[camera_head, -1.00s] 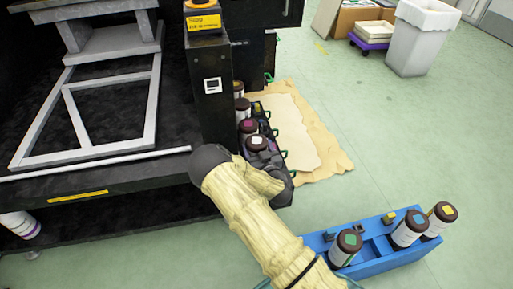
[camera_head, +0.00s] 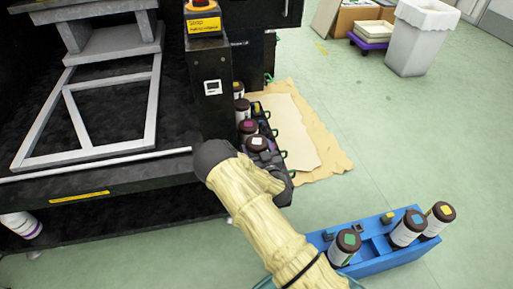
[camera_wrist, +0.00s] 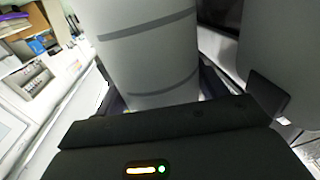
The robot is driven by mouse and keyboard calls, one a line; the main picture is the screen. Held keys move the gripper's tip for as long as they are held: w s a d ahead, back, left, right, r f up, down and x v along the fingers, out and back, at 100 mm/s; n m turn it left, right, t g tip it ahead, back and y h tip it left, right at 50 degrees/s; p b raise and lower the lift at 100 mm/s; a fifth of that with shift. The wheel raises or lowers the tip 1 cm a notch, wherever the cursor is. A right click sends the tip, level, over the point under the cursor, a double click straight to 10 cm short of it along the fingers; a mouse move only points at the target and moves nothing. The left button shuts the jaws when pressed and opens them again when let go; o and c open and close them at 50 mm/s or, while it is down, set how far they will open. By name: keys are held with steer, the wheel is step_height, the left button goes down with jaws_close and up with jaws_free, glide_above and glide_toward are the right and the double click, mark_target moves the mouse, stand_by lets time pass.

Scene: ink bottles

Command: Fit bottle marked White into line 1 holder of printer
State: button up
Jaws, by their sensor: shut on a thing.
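A bottle with a dark cap and a white square on it (camera_head: 257,144) stands at the near end of the printer's row of holders. My gripper (camera_head: 272,160) is at this bottle, shut on it, with its fingertips mostly hidden by my arm. In the wrist view a grey-white bottle body (camera_wrist: 150,50) with dark bands rises right in front of my gripper's dark palm. The holder (camera_head: 262,122) runs along the printer's side. The bottle's bottom is hidden in the head view, so I cannot tell how deep it sits.
Other dark-capped bottles (camera_head: 248,127) stand behind it in the row, close by. The black printer (camera_head: 212,90) is on the left. A blue rack (camera_head: 385,264) with several bottles stands at the lower right. Brown paper (camera_head: 325,160) lies on the open green floor.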

steer(key=shift+f+b, duration=0.35)
steer(key=shift+f, duration=0.7)
stand_by(0.4)
steer(key=shift+f+b, duration=0.35)
steer(key=shift+b, duration=0.1)
steer(key=shift+f+b, duration=0.35)
steer(key=shift+f, duration=0.55)
steer(key=o, duration=1.4)
steer(key=shift+s, duration=0.1)
